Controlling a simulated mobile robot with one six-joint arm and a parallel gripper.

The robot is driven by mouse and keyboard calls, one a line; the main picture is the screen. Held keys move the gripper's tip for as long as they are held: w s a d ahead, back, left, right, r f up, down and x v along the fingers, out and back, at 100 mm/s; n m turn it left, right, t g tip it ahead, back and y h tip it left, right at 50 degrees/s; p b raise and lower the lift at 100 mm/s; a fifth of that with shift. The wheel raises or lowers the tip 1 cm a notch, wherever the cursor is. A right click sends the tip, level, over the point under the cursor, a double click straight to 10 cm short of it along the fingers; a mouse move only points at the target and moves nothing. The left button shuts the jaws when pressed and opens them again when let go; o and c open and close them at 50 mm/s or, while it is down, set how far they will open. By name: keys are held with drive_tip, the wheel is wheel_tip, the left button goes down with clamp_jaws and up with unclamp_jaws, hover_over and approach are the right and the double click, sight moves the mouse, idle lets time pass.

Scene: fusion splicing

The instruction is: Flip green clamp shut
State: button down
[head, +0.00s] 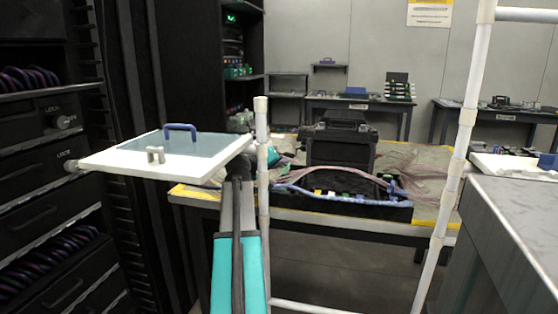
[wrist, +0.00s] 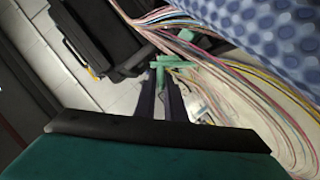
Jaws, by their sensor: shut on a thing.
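The green clamp (wrist: 168,62) shows in the wrist view, with a bar across the tips of my gripper and a short part between the fingers. My gripper (wrist: 161,76) has two dark fingers shut on it. Coloured fibres (wrist: 205,68) run right beside and behind the clamp. Whether the clamp itself is open or closed I cannot tell. In the head view my teal arm reaches towards the work table (head: 300,212), and my gripper and the clamp cannot be made out clearly.
A blue patterned surface (wrist: 265,25) fills the wrist view's upper right. A black case (head: 340,145) and a black tray (head: 345,192) stand on the table. White frame posts (head: 448,190) rise in front. A white board (head: 125,165) with a blue handle is at left, by the racks.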

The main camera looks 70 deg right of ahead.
drive_tip(key=shift+w+f, duration=0.2)
drive_tip(key=shift+f, duration=0.05)
